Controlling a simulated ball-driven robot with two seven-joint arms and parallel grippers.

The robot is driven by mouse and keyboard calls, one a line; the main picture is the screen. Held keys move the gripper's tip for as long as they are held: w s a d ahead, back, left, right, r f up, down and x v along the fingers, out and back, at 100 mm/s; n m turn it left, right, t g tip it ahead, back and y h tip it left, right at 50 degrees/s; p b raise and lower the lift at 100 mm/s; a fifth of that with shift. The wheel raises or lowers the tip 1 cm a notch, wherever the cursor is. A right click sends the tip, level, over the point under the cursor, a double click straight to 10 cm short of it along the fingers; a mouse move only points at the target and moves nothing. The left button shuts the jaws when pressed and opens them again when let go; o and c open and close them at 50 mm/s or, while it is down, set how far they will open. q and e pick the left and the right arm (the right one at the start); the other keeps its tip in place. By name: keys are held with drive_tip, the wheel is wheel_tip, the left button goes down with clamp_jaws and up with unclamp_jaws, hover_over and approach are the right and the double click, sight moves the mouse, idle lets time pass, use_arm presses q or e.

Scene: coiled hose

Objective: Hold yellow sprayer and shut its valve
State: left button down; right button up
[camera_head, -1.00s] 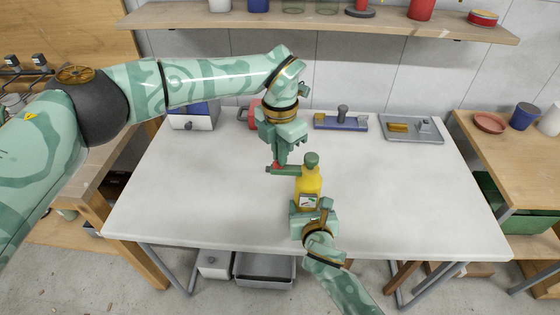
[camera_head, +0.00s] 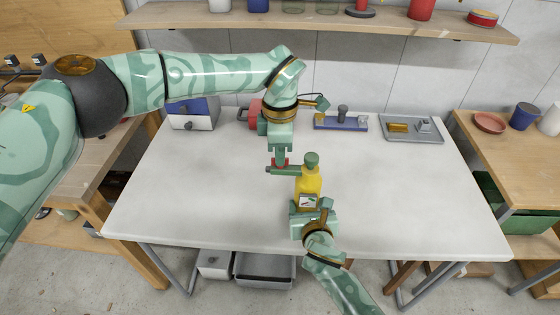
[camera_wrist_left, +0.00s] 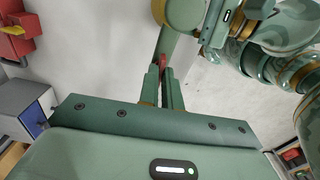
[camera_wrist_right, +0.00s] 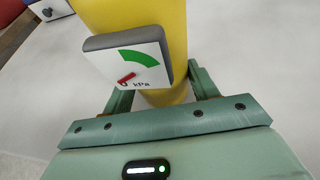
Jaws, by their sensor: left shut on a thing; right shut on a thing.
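The yellow sprayer (camera_head: 309,184) stands upright near the middle of the white table, with a green cap and a green side pipe (camera_head: 286,170) pointing left. Its gauge (camera_wrist_right: 131,62) shows a green arc, with the red needle at the lower left. My right gripper (camera_head: 313,212) is shut around the lower body; in the right wrist view its fingers (camera_wrist_right: 158,98) flank the yellow bottle. My left gripper (camera_head: 280,160) is above the pipe, shut on the red valve handle (camera_wrist_left: 163,62). The fingers mostly hide the handle, so its exact angle is hard to tell.
Along the table's back are a white-and-blue box (camera_head: 194,116), a red object (camera_head: 255,114), a blue tray (camera_head: 341,124) and a grey tray (camera_head: 411,128). A shelf (camera_head: 330,24) runs above. The table is clear at both sides of the sprayer.

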drive_tip(key=shift+f, duration=0.1)
use_arm(q)
drive_tip(key=c, duration=1.7)
unclamp_jaws()
drive_tip(key=shift+c, duration=0.2)
drive_tip(key=shift+r, duration=3)
use_arm(e)
drive_tip(key=o, duration=1.3)
